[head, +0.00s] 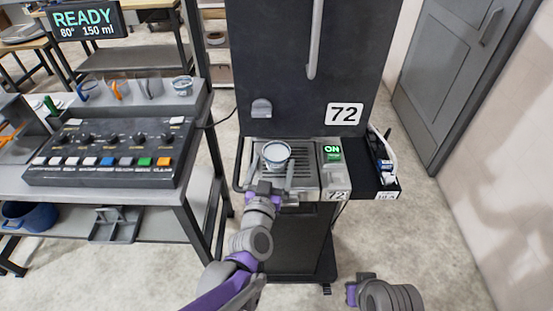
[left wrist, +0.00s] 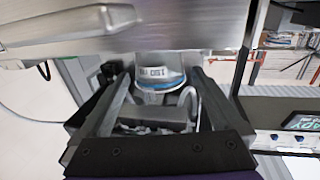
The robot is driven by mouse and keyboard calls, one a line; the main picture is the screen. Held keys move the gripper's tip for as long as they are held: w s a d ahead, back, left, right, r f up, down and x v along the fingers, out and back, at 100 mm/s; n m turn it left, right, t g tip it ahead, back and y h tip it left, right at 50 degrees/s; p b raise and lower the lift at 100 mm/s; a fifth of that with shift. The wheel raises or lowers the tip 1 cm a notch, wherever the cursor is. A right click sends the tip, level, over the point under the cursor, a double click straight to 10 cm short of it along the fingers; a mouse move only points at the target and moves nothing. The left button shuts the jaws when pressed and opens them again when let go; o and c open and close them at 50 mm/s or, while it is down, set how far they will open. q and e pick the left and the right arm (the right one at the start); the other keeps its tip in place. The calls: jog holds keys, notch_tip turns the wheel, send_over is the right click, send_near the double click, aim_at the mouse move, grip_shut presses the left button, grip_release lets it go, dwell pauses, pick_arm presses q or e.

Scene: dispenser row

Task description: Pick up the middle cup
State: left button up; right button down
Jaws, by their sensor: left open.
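A clear cup with a blue band (head: 276,153) stands on the metal drip tray of the dispenser marked 72. In the left wrist view the cup (left wrist: 160,76) shows a printed label, and a pale handle curves down on its right. My left gripper (head: 271,172) is open, with one finger on each side of the cup. In the left wrist view the cup is between the fingers, toward their far ends; I cannot tell whether they touch it. My right gripper's fingers are not in view; only part of my right arm shows at the lower right.
A control panel (head: 100,153) with coloured buttons sits on the bench at left, with another cup (head: 182,86) behind it. A green ON switch (head: 332,152) is right of the drip tray. A side holder (head: 384,168) is further right. Floor at right is clear.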

aim_at(279, 146)
pick_arm(q)
jog(key=w, duration=0.2)
jog(key=w+d, duration=0.1)
jog(key=w, duration=0.1)
jog(key=shift+w, duration=0.2)
jog(key=c, duration=1.3)
